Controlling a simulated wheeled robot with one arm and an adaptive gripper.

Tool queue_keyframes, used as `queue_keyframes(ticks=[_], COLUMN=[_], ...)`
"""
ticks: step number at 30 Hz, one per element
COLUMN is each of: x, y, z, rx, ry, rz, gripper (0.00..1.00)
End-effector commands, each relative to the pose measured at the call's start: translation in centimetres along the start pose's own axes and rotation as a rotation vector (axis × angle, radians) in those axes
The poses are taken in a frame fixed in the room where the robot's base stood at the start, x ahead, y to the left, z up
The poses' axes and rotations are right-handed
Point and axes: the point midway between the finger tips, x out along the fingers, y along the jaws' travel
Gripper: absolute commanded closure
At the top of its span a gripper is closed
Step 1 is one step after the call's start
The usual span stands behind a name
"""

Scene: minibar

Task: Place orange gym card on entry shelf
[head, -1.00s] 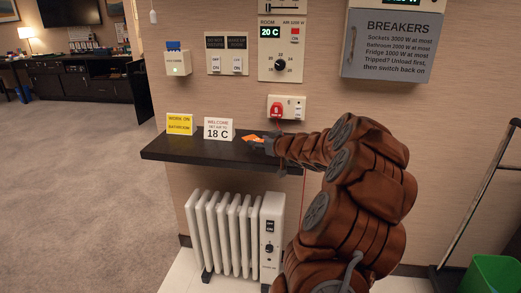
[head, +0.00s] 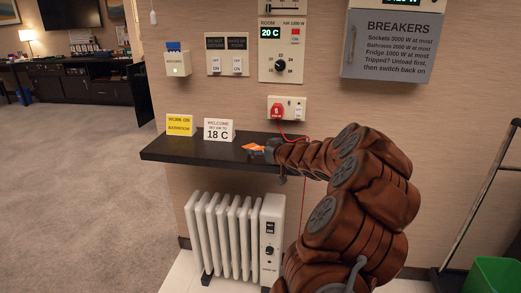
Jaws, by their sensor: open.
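The dark entry shelf (head: 190,150) juts from the wall above the white radiator. The orange gym card (head: 253,148) shows as a small orange patch at the right part of the shelf, right at the tip of my gripper (head: 264,150). My gripper is open at the card, low over the shelf top. The fingers are small and partly merge with the dark shelf, so I cannot tell whether they still touch the card or whether the card lies fully flat on the shelf.
A yellow sign (head: 180,125) and a white "18 C" sign (head: 218,130) stand on the shelf, left of the card. A socket with a red plug (head: 278,110) is above, its red cord running down near my arm. The radiator (head: 225,235) stands below.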

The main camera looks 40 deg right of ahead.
Motion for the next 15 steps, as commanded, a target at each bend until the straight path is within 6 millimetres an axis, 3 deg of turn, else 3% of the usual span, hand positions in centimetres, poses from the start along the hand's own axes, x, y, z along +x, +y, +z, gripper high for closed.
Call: queue_keyframes(ticks=[8,15], x=[-0.1,-2.3], y=[0.0,0.0], z=[-0.4,-0.4], rx=[-0.001,0.001], ry=[0.001,0.000], rz=[0.000,0.001], gripper=[0.19,0.19])
